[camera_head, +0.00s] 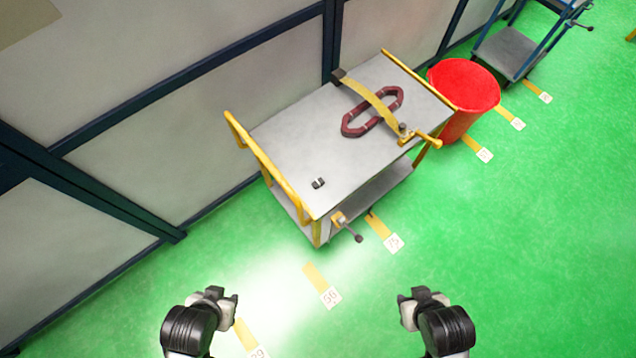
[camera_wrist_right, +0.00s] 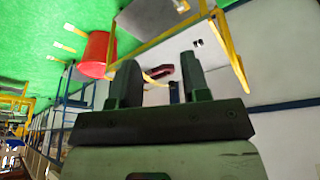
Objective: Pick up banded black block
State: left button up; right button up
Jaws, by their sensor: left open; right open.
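The banded black block (camera_head: 318,183) is a small dark block with a light band. It lies on the grey cart top (camera_head: 290,140), near the front left corner. It also shows small in the right wrist view (camera_wrist_right: 197,43). My left gripper (camera_head: 226,294) is open and empty over the green floor, in front of the cart and well apart from it. My right gripper (camera_head: 412,296) is open and empty over the floor further right. Its two dark fingers (camera_wrist_right: 158,78) show in the right wrist view with nothing between them.
A dark red oval coil (camera_head: 352,130) lies on the cart under a yellow strap (camera_head: 372,97). Yellow handles (camera_head: 270,165) rise at the cart's ends. A red bin (camera_head: 464,88) stands right of the cart. A wall is behind. The floor in front is clear.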

dwell(0.4)
jog(key=o, duration=0.8)
jog(key=shift+d, duration=0.1)
